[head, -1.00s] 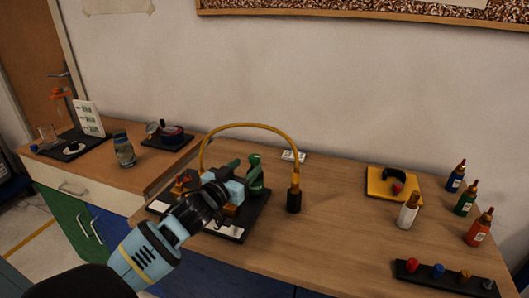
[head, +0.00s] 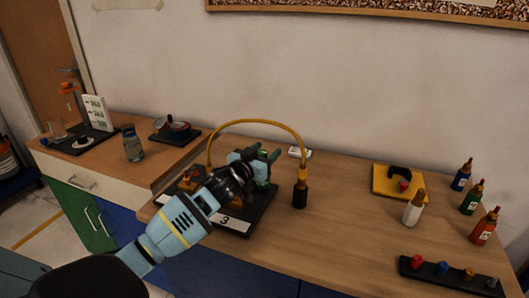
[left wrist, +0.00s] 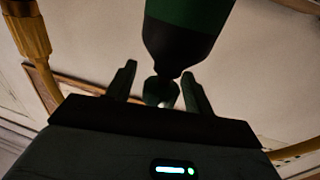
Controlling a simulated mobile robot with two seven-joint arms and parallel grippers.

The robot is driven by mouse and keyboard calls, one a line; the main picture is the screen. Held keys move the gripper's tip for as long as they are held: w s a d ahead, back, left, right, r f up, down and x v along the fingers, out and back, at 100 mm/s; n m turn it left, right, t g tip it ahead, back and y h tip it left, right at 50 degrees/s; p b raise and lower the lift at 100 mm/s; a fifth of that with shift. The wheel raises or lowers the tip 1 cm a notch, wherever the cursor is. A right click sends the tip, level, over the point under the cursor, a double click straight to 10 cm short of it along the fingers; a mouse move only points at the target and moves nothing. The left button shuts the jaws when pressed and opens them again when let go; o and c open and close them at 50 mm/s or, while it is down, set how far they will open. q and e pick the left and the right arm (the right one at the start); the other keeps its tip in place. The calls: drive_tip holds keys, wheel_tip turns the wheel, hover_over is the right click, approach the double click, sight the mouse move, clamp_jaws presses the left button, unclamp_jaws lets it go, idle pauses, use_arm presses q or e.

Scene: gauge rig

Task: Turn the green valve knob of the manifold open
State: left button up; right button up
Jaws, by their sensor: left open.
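The manifold's black base (head: 262,207) carries a white label with a 3 and stands on the wooden bench. My left gripper (head: 268,154) is open over its back part, and in the head view it hides most of the green valve. In the left wrist view the valve's green and dark body (left wrist: 187,25) fills the top middle and narrows to a neck. A small greenish knob (left wrist: 161,91) at that neck sits between the two open fingers of my left gripper (left wrist: 163,82). I cannot tell whether either finger touches it. My right gripper is not in view.
A yellow hose (head: 255,122) arches behind my gripper to a black-ended fitting (head: 300,194) on the right. A yellow tray (head: 398,184), a white bottle (head: 413,208), several coloured bottles and a black strip of knobs (head: 450,275) stand farther right. The bench between is clear.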

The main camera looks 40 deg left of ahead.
use_arm(q)
drive_tip(key=c, duration=0.8)
drive_tip(key=shift+c, duration=0.8)
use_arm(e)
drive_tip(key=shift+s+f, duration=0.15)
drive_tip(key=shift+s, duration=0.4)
